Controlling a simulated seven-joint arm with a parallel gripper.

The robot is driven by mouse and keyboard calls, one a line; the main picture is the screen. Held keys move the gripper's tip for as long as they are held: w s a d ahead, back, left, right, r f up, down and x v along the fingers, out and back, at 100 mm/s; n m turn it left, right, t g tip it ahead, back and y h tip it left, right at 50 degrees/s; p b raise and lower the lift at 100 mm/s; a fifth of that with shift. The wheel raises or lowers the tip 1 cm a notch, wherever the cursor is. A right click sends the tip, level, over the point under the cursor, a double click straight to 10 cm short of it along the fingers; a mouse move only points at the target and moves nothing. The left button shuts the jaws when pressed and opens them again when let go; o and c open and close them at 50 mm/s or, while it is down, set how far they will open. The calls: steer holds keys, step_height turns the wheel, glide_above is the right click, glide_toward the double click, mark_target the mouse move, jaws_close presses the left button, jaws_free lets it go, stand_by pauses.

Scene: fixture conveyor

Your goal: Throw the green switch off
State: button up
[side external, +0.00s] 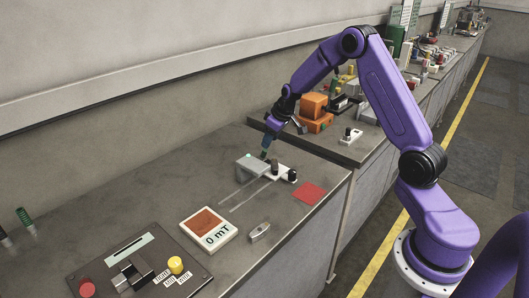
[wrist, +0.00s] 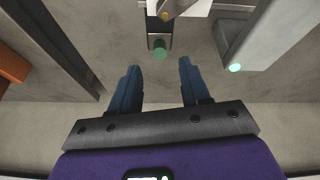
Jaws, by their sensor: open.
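The green switch (wrist: 160,53) shows in the wrist view as a round green tip on a short dark mount. It lies just beyond the gap between my fingertips, roughly centred. My gripper (wrist: 158,68) is open, with its two blue fingers apart and nothing held. I cannot tell the height gap between the fingers and the green tip. In the side external view my gripper (side external: 264,156) points down beside a grey box (side external: 248,167) and is small. The green tip cannot be made out clearly there.
The grey box, with a lit green lamp (wrist: 235,67), stands close to the right finger in the wrist view. A white block (side external: 280,173) with dark knobs is close by. A red square (side external: 308,193), a "0 mT" display (side external: 208,226) and a button panel (side external: 137,272) lie nearer the camera.

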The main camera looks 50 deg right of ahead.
mark_target(264, 151)
steer(key=x, duration=0.7)
steer(key=shift+w+f, duration=0.1)
steer(key=shift+f, duration=0.2)
jaws_close()
